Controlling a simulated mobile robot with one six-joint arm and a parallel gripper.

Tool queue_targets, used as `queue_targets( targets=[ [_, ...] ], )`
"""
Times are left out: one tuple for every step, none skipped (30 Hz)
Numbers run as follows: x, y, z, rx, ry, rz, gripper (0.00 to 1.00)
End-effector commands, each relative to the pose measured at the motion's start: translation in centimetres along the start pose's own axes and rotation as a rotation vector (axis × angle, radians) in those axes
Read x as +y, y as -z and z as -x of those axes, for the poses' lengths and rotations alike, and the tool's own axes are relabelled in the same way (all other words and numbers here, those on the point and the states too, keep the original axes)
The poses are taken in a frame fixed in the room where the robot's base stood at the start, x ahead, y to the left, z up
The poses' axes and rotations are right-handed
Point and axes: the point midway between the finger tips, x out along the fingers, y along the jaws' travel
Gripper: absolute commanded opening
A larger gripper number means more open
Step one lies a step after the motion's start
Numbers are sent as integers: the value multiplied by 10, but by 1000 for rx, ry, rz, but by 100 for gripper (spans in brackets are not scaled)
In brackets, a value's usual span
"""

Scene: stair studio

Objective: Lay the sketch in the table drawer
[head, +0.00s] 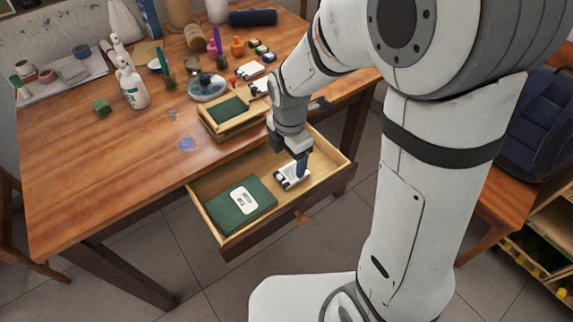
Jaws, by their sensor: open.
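The table drawer (327,188) is pulled open at the table's front. My gripper (296,169) points down into its right part, with its jaws open. A small white piece with dark marks (287,181), which looks like the sketch, lies in the drawer right at the fingertips. The gripper partly covers it, and I cannot tell whether they touch. A dark green book or box with a white label (228,213) lies in the drawer's left part, apart from the white piece.
A wooden tray with a green inset (207,132) stands on the table edge behind the drawer. The table's left front (80,190) is clear. A dark blue bag (540,140) is at the right.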

Motion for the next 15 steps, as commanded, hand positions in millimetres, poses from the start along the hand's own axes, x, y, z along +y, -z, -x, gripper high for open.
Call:
queue_targets(
  targets=[
    [1, 0, 16, -1, -5, 0, 74],
    [1, 0, 22, -1, -5, 0, 74],
    [1, 0, 29, -1, -4, 0, 74],
    [1, 0, 35, -1, -5, 1, 74],
    [0, 0, 40, -1, -4, 1, 74],
    [1, 0, 46, -1, -4, 1, 74],
    [1, 0, 50, -1, -3, 1, 74],
    [1, 0, 53, -1, -3, 1, 74],
    [1, 0, 57, -1, -3, 1, 74],
    [0, 0, 59, -1, -2, 1, 74],
    [0, 0, 61, 0, -1, 1, 74],
    [0, 0, 62, 0, 0, 1, 74],
    [0, 0, 63, 0, 0, 1, 74],
    [0, 0, 64, 0, 0, 1, 74],
    [0, 0, 65, 0, 0, -1, 74]
  ],
)
